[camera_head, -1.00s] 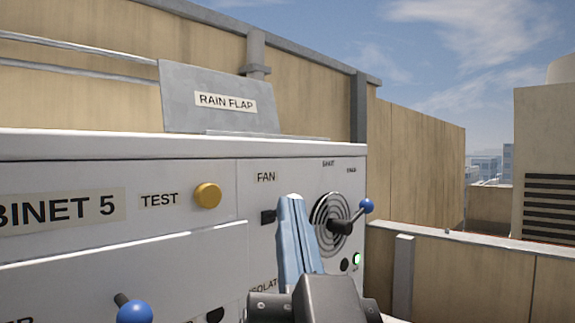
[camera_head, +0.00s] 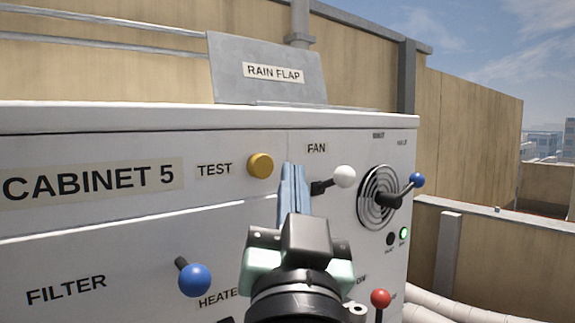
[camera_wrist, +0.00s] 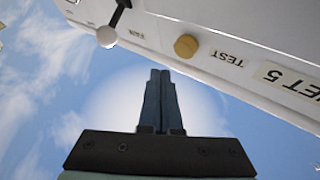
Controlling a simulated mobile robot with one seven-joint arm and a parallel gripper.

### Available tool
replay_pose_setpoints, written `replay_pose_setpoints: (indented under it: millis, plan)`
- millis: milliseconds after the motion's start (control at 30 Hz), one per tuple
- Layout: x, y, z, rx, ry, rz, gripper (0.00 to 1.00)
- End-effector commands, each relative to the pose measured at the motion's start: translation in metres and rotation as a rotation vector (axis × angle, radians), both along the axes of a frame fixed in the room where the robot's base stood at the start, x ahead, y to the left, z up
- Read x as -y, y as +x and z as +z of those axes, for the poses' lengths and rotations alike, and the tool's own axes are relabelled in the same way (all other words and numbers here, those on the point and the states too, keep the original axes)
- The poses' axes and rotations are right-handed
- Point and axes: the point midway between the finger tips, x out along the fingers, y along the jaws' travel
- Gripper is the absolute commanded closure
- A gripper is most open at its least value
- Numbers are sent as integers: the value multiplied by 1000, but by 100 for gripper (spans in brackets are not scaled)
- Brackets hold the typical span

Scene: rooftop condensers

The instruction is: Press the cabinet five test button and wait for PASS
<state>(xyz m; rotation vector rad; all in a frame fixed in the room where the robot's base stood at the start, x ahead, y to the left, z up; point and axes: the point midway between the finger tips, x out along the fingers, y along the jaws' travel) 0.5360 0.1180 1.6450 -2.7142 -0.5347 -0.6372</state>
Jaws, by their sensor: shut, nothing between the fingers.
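Cabinet five (camera_head: 60,225) is a white panel labelled CABINET 5. Its yellow round test button (camera_head: 260,165) sits right of the TEST label, and it also shows in the wrist view (camera_wrist: 186,46). My gripper (camera_head: 293,168) is shut and empty, its blue fingers pointing up just right of the button in the head view. In the wrist view the fingertips (camera_wrist: 160,72) are below the button in the picture, with a visible gap. A green lamp (camera_head: 404,233) is lit at the panel's right. Its small label is too small to read.
Near the gripper are a white-knobbed FAN lever (camera_head: 344,177), a blue-knobbed FILTER lever (camera_head: 194,280), a red-knobbed lever (camera_head: 380,298) and a blue-knobbed lever (camera_head: 416,180) by a round grille. A raised RAIN FLAP plate (camera_head: 268,70) stands on top. Pipes (camera_head: 445,308) run at lower right.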

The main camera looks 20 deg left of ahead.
Motion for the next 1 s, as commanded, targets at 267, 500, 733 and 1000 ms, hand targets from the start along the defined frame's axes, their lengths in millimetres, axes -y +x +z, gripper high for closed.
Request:
replay_pose_setpoints:
  millis: [267,500,733,1000]
  plan:
    - [-18,12,0,0,-1,0,100]
    - [-20,13,0,1,0,-1,100]
    - [-20,13,0,1,0,-1,100]
    - [-20,13,0,1,0,-1,100]
